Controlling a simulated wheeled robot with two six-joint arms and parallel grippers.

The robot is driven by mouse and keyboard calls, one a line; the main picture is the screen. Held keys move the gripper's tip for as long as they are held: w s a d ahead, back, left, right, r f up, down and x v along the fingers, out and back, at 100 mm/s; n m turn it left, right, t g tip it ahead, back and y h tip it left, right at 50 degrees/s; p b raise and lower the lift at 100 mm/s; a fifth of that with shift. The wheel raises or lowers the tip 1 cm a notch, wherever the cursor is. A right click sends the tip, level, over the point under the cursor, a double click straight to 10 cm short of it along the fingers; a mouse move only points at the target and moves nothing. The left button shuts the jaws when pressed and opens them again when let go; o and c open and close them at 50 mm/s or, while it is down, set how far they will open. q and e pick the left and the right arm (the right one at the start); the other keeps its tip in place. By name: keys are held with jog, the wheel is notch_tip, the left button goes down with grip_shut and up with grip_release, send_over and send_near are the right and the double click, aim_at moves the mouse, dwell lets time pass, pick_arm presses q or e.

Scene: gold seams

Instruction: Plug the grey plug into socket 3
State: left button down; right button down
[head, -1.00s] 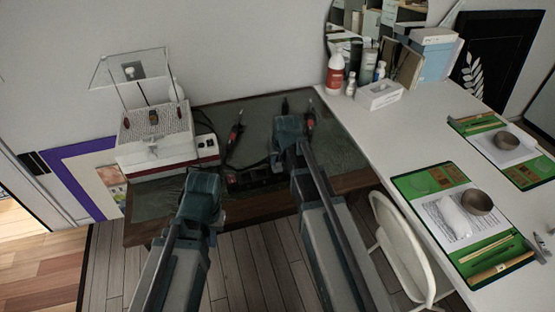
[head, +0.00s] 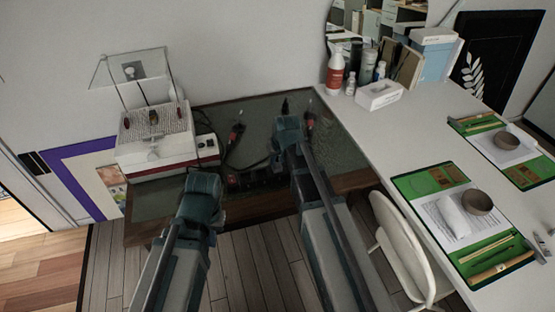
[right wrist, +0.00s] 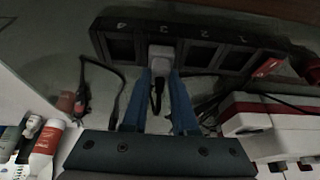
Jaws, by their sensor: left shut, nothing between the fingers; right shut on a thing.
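The dark socket strip (right wrist: 120,48) lies across the top of the right wrist view, its numbers upside down. It also shows dimly near the table's front edge in the head view (head: 250,179). The grey plug (right wrist: 161,53) is at the socket marked 3, between the blue fingers of my right gripper (right wrist: 161,74), which is shut on it. A dark cord hangs from the plug. I cannot tell how deep the plug sits. In the head view my right gripper (head: 278,160) is mostly hidden by its wrist. My left gripper (head: 204,182) is shut and empty, left of the strip.
Red-and-black tools (head: 236,132) and cords lie on the dark table (head: 260,110). A white desk (head: 400,130) with a bottle (head: 335,76) and green mats adjoins on the right.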

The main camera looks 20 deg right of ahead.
jog(key=shift+f+b, duration=0.6)
jog(key=c, duration=0.6)
grip_release()
jog(key=shift+r, duration=0.15)
jog(key=p+v, duration=1.2)
jog(key=v, duration=0.1)
jog(key=shift+s+r+p, duration=0.2)
jog(key=shift+r+p, duration=0.05)
jog(key=shift+p, duration=0.15)
jog(key=s+a+n+g, duration=0.1)
jog(key=s+a, duration=0.3)
jog(key=s, duration=0.2)
jog(key=s+a+f+n+g+h, duration=0.1)
jog(key=s+a+g, duration=0.1)
jog(key=s+a, duration=0.3)
jog(key=s+a+n+g, duration=0.1)
jog(key=s+a, duration=0.3)
jog(key=s, duration=0.3)
jog(key=shift+s+a+f+g+h, duration=0.15)
jog(key=shift+a+f+g+h, duration=0.15)
jog(key=shift+g, duration=0.1)
